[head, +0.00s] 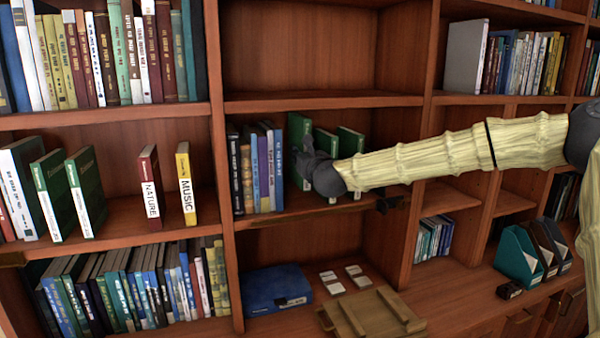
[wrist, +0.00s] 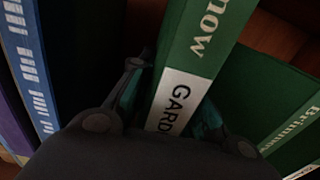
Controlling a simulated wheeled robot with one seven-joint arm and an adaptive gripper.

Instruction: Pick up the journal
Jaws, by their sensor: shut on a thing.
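A green book with a white label reading "GARD" (wrist: 185,95) stands between the fingers of my gripper (wrist: 165,90) in the wrist view. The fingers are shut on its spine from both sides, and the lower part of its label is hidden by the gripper. In the head view my gripper (head: 308,158) reaches into the middle shelf, in front of upright green books. The held book appears to be the leftmost green one (head: 298,130), partly hidden by the gripper. I cannot read the word journal on any book.
Another green book (wrist: 285,105) stands close on the right. Blue books (wrist: 25,70) stand on the left, also seen in the head view (head: 262,165). The shelf board (head: 285,217) lies below. A blue box (head: 278,290) and wooden crate (head: 370,318) sit lower.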

